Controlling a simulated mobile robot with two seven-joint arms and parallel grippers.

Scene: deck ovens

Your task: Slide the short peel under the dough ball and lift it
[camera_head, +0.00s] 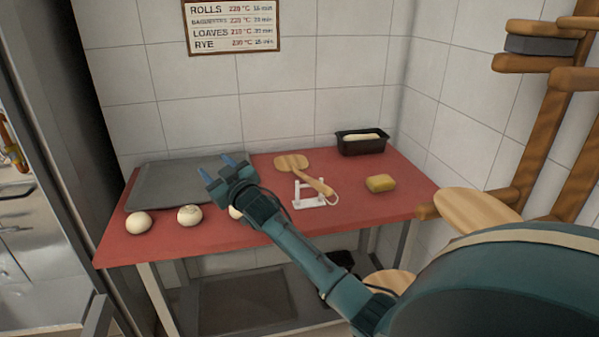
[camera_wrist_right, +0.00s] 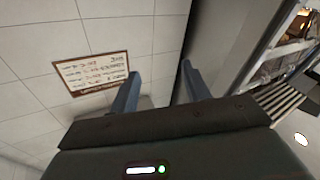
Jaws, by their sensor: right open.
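The short wooden peel (camera_head: 291,162) lies on the red table (camera_head: 240,237), its handle resting on a small white stand (camera_head: 309,195). A pale dough ball (camera_head: 138,222) sits near the table's front left edge, and a second dough ball (camera_head: 189,214) sits to its right. A third ball (camera_head: 235,212) is mostly hidden behind my right arm. My right gripper (camera_head: 221,167) is open and empty above the table, left of the peel and apart from it. In the right wrist view its two fingers (camera_wrist_right: 160,88) are spread with nothing between them. My left gripper is not in view.
A grey tray (camera_head: 175,186) lies at the table's back left. A black loaf tin (camera_head: 361,144) holds dough at the back right. Wooden racks (camera_head: 530,140) stand at the right. A baking chart (camera_head: 232,25) hangs behind.

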